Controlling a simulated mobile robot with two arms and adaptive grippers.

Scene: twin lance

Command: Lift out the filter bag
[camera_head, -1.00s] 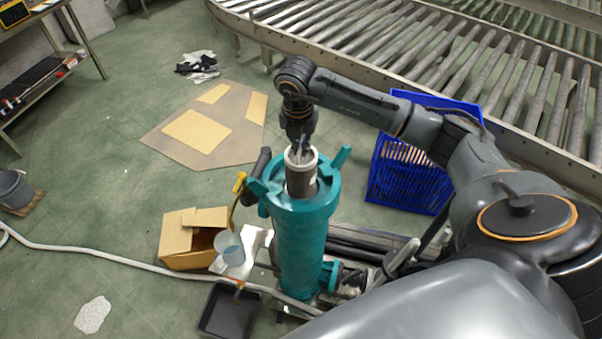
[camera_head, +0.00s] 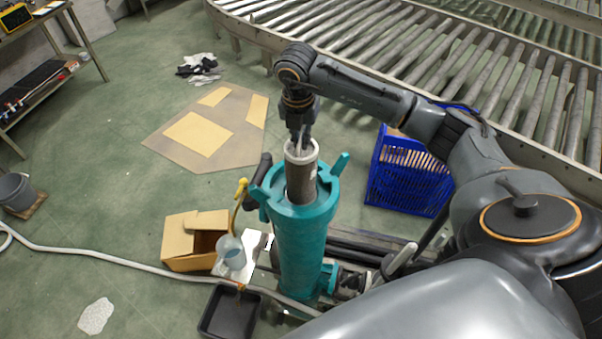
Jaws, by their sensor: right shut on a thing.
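The filter bag (camera_head: 301,183) is a grey-brown cylinder with a white top ring (camera_head: 301,151). It stands upright, partly out of the open top of the teal filter housing (camera_head: 300,245); its lower part is hidden inside. My right gripper (camera_head: 299,147) points down from above and is shut on the filter bag at its top ring. The fingertips are partly hidden by the ring. My left gripper is not in view.
A black tray (camera_head: 230,312) and an open cardboard box (camera_head: 193,240) stand left of the housing. A blue crate (camera_head: 408,180) stands to its right, near the roller conveyor (camera_head: 440,60). A flat cardboard sheet (camera_head: 180,150) lies on the floor. A pale hose (camera_head: 110,257) crosses the floor.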

